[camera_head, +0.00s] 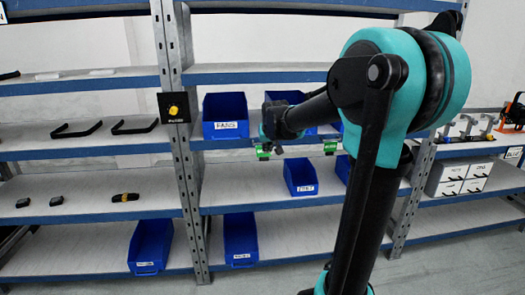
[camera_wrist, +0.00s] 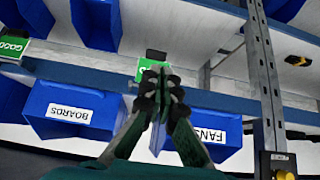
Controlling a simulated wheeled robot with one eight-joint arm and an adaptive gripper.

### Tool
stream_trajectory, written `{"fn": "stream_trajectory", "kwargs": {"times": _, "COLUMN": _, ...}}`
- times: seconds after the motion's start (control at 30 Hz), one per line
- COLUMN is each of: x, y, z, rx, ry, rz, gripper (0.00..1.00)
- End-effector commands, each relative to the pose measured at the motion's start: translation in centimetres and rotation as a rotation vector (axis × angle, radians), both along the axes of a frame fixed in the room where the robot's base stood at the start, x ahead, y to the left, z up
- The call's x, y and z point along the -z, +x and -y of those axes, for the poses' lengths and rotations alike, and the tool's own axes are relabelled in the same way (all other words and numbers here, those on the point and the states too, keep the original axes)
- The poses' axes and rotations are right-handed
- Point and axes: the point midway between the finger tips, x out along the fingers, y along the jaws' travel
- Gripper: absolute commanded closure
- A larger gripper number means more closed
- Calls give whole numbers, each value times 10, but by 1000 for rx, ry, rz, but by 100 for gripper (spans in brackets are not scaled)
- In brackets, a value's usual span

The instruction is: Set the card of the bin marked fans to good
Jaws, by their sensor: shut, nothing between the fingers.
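The blue bin marked FANS (camera_head: 225,112) stands on the middle shelf in the head view; its label also shows in the wrist view (camera_wrist: 208,135), where the scene appears turned over. A green card (camera_head: 263,154) hangs at the shelf edge, to the lower right of that bin. In the wrist view this green card (camera_wrist: 143,71) is partly hidden behind my fingertips, with only part of its lettering visible. My gripper (camera_wrist: 160,75) is shut and empty, its tips in front of the card. I cannot tell whether they touch it.
A bin marked BOARDS (camera_wrist: 70,112) is beside the fans bin, with a second green card reading GOOD (camera_wrist: 12,47) on the shelf edge. More blue bins (camera_head: 300,176) sit on the shelves below.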

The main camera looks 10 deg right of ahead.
Motion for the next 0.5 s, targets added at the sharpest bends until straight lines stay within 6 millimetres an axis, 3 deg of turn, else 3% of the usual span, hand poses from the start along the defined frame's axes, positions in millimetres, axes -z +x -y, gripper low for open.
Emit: {"fn": "stream_trajectory", "kwargs": {"times": 0.5, "x": 65, "y": 54, "z": 0, "rx": 0, "ry": 0, "rz": -1, "gripper": 100}}
